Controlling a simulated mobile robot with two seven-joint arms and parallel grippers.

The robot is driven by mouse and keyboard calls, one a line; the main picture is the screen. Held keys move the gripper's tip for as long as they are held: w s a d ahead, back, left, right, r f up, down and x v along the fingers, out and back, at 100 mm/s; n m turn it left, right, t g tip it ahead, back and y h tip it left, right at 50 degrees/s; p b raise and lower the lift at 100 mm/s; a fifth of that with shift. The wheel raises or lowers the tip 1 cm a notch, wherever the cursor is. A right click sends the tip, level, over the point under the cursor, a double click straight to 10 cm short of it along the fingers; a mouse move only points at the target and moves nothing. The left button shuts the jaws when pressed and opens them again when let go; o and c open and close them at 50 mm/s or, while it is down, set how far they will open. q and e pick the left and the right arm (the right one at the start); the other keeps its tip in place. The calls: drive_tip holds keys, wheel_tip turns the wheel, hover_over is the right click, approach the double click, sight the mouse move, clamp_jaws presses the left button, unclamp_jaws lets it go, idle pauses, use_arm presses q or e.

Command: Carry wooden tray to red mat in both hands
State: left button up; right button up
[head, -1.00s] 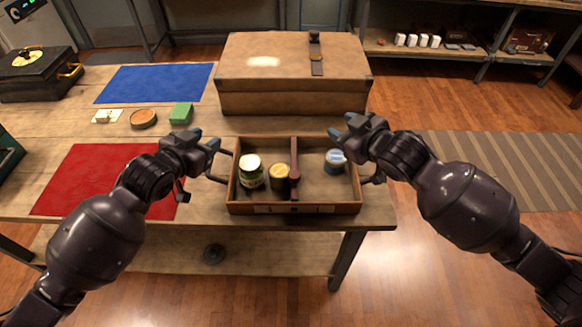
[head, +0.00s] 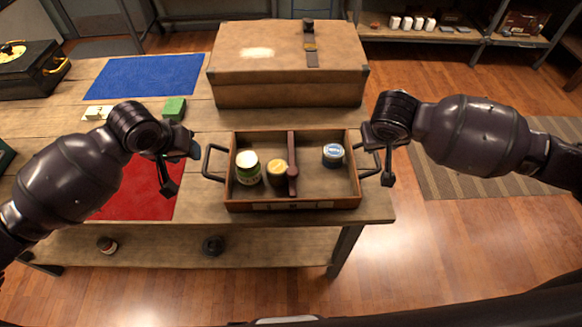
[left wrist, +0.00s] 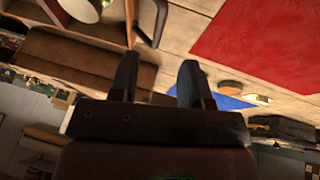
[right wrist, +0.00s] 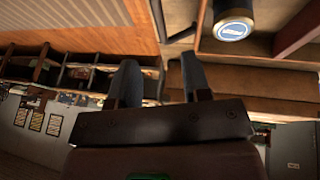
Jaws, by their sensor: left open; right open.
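The wooden tray (head: 338,204) sits level on the table's front right part, with a dark handle at each end and a central divider. It holds a green jar with a white lid (head: 248,168), a yellow-lidded jar (head: 277,173) and a blue-lidded jar (head: 333,154). The red mat (head: 140,200) lies left of the tray, partly hidden by my left arm. My left gripper (left wrist: 158,78) is open and empty, just outside the left handle (head: 209,162). My right gripper (right wrist: 160,72) is open and empty, close to the right handle (head: 374,160).
A large brown case (head: 285,85) stands right behind the tray. The table's front edge is just before the tray. A lower shelf (head: 160,258) runs beneath.

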sight(205, 162)
use_arm(q)
drive_tip(key=shift+f, duration=0.1)
use_arm(e)
drive_tip(key=shift+f, duration=0.1)
use_arm(q)
drive_tip(key=x, duration=1)
drive_tip(key=shift+w+f, duration=0.25)
use_arm(e)
drive_tip(key=x, duration=1)
drive_tip(key=shift+w+f, duration=0.25)
use_arm(q)
clamp_jaws()
use_arm(e)
clamp_jaws()
drive_tip(key=shift+d, duration=0.1)
